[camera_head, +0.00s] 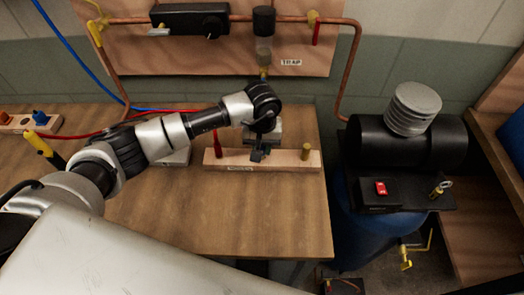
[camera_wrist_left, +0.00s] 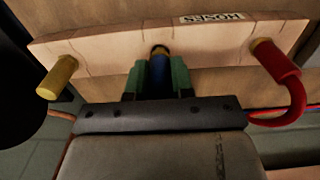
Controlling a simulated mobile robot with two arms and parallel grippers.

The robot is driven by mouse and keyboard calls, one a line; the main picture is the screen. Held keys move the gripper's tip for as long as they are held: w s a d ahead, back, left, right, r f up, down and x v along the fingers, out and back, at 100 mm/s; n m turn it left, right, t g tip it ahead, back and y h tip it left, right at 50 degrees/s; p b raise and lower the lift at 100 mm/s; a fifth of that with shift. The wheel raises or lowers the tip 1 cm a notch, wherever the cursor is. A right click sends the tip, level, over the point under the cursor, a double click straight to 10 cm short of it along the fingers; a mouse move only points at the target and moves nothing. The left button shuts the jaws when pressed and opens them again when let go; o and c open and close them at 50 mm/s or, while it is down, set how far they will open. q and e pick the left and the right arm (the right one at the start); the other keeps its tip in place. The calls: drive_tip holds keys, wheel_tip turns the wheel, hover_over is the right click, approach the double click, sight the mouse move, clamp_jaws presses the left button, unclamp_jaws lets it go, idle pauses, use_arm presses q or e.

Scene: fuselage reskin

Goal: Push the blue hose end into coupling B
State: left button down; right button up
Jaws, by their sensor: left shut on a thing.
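My left gripper (camera_wrist_left: 160,82) is shut on the blue hose end (camera_wrist_left: 159,70) in the left wrist view. Its green fingers lie on both sides of the blue piece, which has a brass ring and dark tip against a wooden block labelled HOSES (camera_wrist_left: 110,42). I cannot tell whether it touches the block. In the head view, the left gripper (camera_head: 258,153) is at the middle of this block (camera_head: 285,160), and the hose end is too small to make out. The blue hose (camera_head: 75,55) runs down from the upper left. I cannot identify coupling B. My right gripper is out of view.
On the block, a red hose end (camera_wrist_left: 278,62) and a brass peg (camera_wrist_left: 58,78) flank the blue one. A wall panel (camera_head: 180,55) carries copper pipe and valves. A black compressor (camera_head: 440,140) stands right of the table. The table's front (camera_head: 230,220) is clear.

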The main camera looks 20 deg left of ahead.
use_arm(q)
drive_tip(key=shift+r+p, duration=0.3)
drive_tip(key=shift+r, duration=0.5)
drive_tip(key=shift+r, duration=1.4)
